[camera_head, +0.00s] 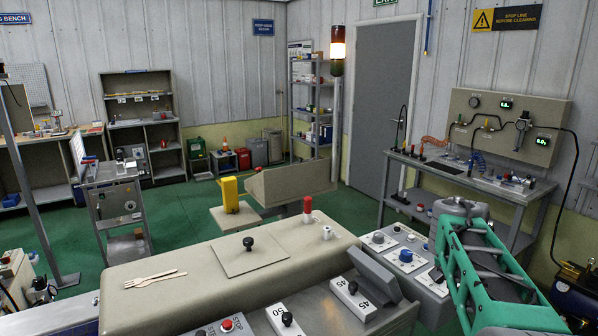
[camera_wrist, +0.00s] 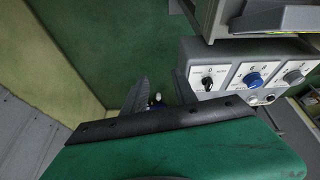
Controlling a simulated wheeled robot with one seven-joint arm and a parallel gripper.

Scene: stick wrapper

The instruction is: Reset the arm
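My green arm (camera_head: 485,265) stands at the right of the head view, folded up beside the machine. Its fingertips cannot be made out there. In the wrist view my gripper (camera_wrist: 159,88) shows two grey fingers standing apart above the green floor, with nothing seen held between them. A small dark and pale thing shows in the gap near their base; I cannot tell what it is. The green housing fills the bottom of that view. A control box (camera_wrist: 228,57) with black, blue and grey knobs lies just right of the fingers; its blue knob (camera_head: 406,255) shows in the head view.
The beige stick-wrapping machine (camera_head: 205,277) fills the front, with a wooden fork (camera_head: 155,277) lying on top. A grey workbench (camera_head: 470,180) with gauges above stands behind my arm. A signal tower (camera_head: 337,90) rises behind the machine. Green floor (camera_head: 185,215) is open at the left.

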